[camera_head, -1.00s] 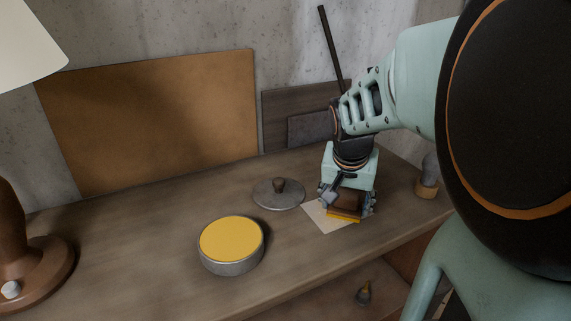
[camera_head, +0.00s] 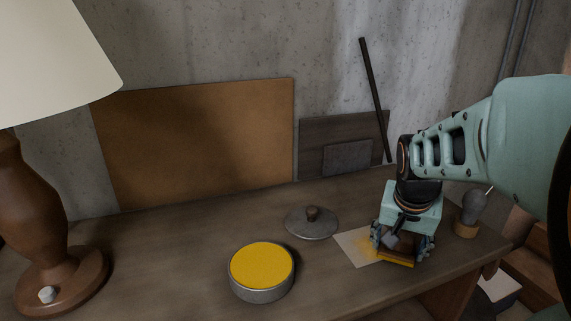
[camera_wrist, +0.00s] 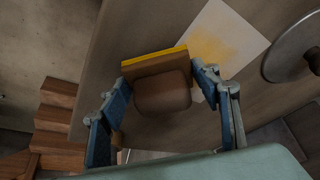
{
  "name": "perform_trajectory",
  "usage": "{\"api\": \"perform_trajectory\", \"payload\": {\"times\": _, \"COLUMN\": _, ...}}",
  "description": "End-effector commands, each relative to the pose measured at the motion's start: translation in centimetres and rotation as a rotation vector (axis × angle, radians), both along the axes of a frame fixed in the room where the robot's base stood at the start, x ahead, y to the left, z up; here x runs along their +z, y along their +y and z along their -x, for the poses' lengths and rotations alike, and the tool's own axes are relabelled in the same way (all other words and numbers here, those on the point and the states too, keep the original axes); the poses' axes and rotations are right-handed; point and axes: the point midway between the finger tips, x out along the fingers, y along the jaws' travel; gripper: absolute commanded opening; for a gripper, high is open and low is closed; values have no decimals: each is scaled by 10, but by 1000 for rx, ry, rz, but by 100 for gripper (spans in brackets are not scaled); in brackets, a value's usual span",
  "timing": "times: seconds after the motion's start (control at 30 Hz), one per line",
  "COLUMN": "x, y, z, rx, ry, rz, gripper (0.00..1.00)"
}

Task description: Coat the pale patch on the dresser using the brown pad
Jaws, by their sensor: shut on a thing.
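The brown pad (camera_head: 397,257) has a yellow-coated underside edge and is held between the fingers of my gripper (camera_head: 403,243). In the wrist view the pad (camera_wrist: 162,92) sits between both blue fingers (camera_wrist: 163,80), its yellow edge towards the patch. The pale patch (camera_head: 352,240) lies flat on the dresser (camera_head: 200,258), with a yellow smear on its right part. It also shows in the wrist view (camera_wrist: 232,32), with the smear near the pad. The pad is at the patch's right edge; I cannot tell whether it touches the surface.
An open round tin (camera_head: 262,268) of yellow paste stands left of the patch. A grey lid (camera_head: 311,226) with a brown knob lies behind it. A lamp (camera_head: 50,235) stands far left. A grey bulb-shaped object (camera_head: 473,210) stands right of my gripper, near the dresser's end.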

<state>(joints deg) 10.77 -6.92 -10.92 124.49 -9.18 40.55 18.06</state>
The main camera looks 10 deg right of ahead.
Motion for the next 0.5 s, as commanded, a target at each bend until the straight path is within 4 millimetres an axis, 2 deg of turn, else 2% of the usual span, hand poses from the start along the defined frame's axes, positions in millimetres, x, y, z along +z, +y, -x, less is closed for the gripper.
{"api": "perform_trajectory", "payload": {"times": 0.17, "x": 1, "y": 1, "z": -7, "rx": 2, "ry": -3, "rz": 2, "gripper": 35}}
{"api": "perform_trajectory", "payload": {"times": 0.5, "x": -1, "y": 7, "z": -35, "rx": 3, "ry": -1, "rz": 1, "gripper": 35}}
